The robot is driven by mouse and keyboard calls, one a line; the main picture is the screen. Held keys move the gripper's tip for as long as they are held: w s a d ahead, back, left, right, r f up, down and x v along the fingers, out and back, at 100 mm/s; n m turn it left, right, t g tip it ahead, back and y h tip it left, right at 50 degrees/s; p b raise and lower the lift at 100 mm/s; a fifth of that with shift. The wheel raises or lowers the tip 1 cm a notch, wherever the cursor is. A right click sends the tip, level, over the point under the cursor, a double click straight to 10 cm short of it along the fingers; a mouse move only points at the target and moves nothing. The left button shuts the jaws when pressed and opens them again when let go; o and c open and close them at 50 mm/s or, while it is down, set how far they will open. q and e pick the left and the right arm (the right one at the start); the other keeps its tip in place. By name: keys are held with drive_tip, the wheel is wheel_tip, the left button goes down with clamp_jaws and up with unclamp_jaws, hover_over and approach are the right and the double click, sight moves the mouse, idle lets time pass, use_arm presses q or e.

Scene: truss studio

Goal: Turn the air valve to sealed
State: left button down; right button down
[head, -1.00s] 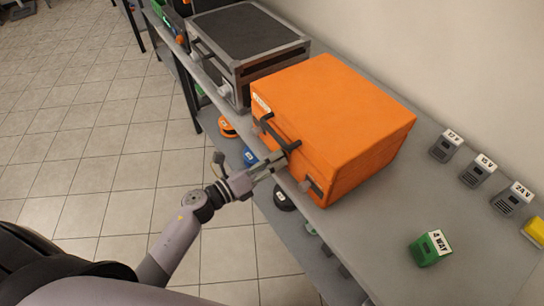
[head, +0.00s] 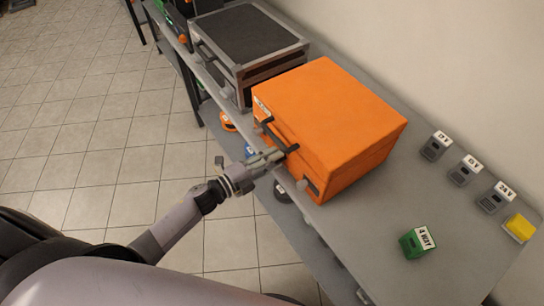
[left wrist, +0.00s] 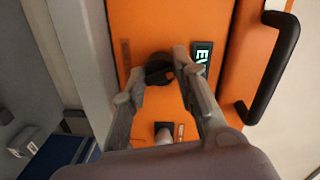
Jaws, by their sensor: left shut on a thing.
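The orange case (head: 345,125) stands on the grey bench, with a dark handle (head: 277,134) on its front. In the left wrist view, its orange front (left wrist: 146,22) carries a round black knob (left wrist: 158,68), which looks like the air valve. A lit label (left wrist: 202,58) starting "EV" sits right of it, partly hidden by a finger. My left gripper (head: 279,155) is at the case front, below the handle. In the left wrist view, its fingertips (left wrist: 161,72) are shut on the knob, one on each side. The knob's pointer setting cannot be read. My right gripper is not in view.
A black-topped grey case (head: 250,40) stands left of the orange one. A green "4 WAY" block (head: 417,243), several grey labelled blocks (head: 463,170) and a yellow block (head: 520,227) are on the bench's right. A dark handle (left wrist: 272,68) sticks out beside the gripper.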

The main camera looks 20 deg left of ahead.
use_arm(q)
drive_tip(key=shift+w+n+p, duration=0.1)
drive_tip(key=shift+n+p, duration=0.5)
drive_tip(key=shift+n, duration=1.3)
drive_tip(key=c, duration=1.3)
unclamp_jaws()
drive_tip(key=v, duration=1.2)
drive_tip(key=shift+a, duration=0.15)
